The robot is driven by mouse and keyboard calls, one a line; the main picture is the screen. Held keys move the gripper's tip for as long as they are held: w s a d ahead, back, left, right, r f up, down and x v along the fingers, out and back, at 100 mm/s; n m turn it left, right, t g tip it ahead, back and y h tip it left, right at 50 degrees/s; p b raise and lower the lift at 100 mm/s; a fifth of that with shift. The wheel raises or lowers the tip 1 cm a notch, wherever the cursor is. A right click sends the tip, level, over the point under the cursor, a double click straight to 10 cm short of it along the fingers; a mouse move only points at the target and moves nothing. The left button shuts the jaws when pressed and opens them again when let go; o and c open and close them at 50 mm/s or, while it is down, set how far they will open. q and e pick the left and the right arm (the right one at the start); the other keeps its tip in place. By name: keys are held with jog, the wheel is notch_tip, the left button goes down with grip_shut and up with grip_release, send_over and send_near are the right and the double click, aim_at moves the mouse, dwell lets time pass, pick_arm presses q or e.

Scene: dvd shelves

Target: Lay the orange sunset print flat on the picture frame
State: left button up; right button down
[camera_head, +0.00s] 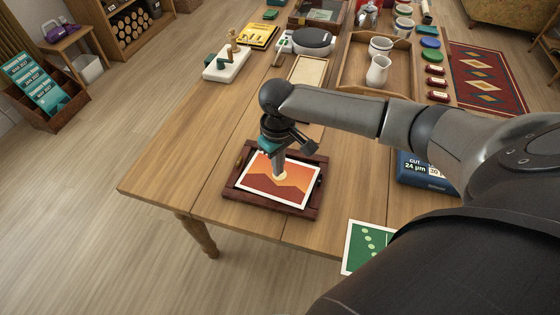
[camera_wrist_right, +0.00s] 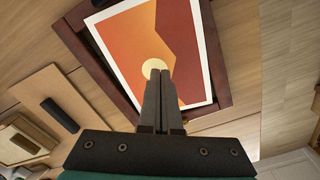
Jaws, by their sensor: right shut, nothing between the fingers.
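The orange sunset print (camera_head: 275,182) lies over the dark wooden picture frame (camera_head: 237,187) near the table's front edge. It sits turned a little relative to the frame, and its lower right corner reaches close to the frame's edge. My right gripper (camera_head: 280,174) points down at the middle of the print, with its fingers closed together and empty. The wrist view shows the shut fingers (camera_wrist_right: 160,85) over the pale sun of the print (camera_wrist_right: 165,45), with the dark frame (camera_wrist_right: 215,50) around it. Whether the fingertips touch the print I cannot tell. My left gripper is not in view.
A green print (camera_head: 365,246) lies at the table's front edge, partly hidden by my right arm. A blue box (camera_head: 425,172) is right of the frame. A wooden tray (camera_head: 345,75) with white jugs stands farther back. The table (camera_head: 180,160) left of the frame is clear.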

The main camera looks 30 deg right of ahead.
jog(key=shift+f, duration=0.85)
dwell(0.7)
jog(key=shift+w+d+n+p, duration=0.15)
jog(key=shift+w+n+p, duration=0.25)
jog(key=shift+n, duration=0.3)
jog(key=shift+r, duration=0.1)
dwell(0.4)
notch_tip(320, 180, up, 7)
jog(key=p, duration=0.9)
jog(key=shift+s, duration=0.1)
dwell(0.4)
